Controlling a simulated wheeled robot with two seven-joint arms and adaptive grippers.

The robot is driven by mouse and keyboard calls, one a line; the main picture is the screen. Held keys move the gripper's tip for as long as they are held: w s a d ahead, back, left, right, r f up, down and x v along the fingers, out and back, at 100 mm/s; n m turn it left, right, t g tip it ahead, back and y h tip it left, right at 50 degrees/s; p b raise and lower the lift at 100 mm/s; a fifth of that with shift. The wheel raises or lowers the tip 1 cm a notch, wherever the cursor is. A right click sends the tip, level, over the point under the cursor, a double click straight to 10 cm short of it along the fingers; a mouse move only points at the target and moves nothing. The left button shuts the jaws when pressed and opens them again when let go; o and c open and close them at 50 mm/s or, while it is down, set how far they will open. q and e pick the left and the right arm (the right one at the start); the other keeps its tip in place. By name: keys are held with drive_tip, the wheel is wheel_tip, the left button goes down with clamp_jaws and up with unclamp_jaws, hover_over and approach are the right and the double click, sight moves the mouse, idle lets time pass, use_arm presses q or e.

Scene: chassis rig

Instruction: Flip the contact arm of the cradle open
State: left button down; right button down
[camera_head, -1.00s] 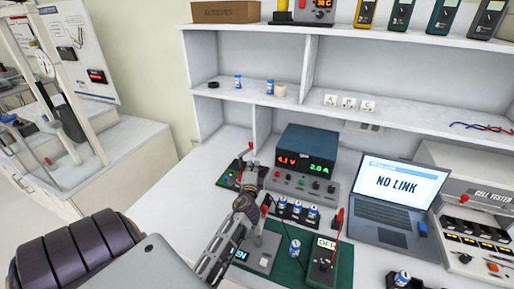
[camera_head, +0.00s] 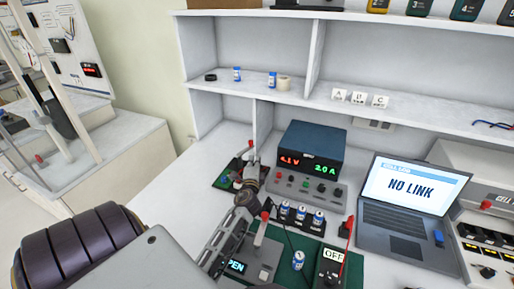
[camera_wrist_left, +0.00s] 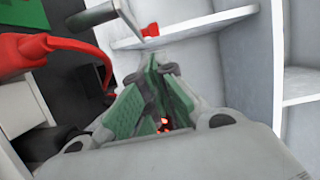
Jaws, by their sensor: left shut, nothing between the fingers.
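My left gripper (camera_head: 253,172) is shut and empty over the back left of the bench. Its green finger pads (camera_wrist_left: 160,95) nearly meet in the left wrist view. A dark board with red and green parts (camera_head: 226,178) lies just left of the gripper, with a red-tipped post (camera_head: 251,146) rising behind the fingers. A grey unit with a lit display ending in "PEN" (camera_head: 236,266) stands nearer me, partly hidden by my arm. A grey lever with a red tip (camera_head: 262,229) stands upright on it. I cannot tell for certain which is the cradle.
A power supply (camera_head: 311,150) stands right of the gripper, with several cells (camera_head: 301,212) in a black holder before it. A loose cell (camera_head: 298,260) and an OFF box (camera_head: 330,268) sit on a green mat. A laptop (camera_head: 405,210) stands right. Shelves rise behind.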

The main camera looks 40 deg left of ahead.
idle(0.3)
use_arm(q)
drive_tip(key=shift+w+a, duration=0.1)
drive_tip(key=shift+w, duration=0.05)
drive_tip(key=x, duration=0.9)
drive_tip(key=shift+w+a, duration=0.2)
use_arm(e)
drive_tip(key=shift+s+d, duration=0.15)
drive_tip(key=shift+s, duration=0.1)
use_arm(q)
drive_tip(key=shift+r, duration=0.1)
use_arm(e)
drive_tip(key=shift+w, duration=0.15)
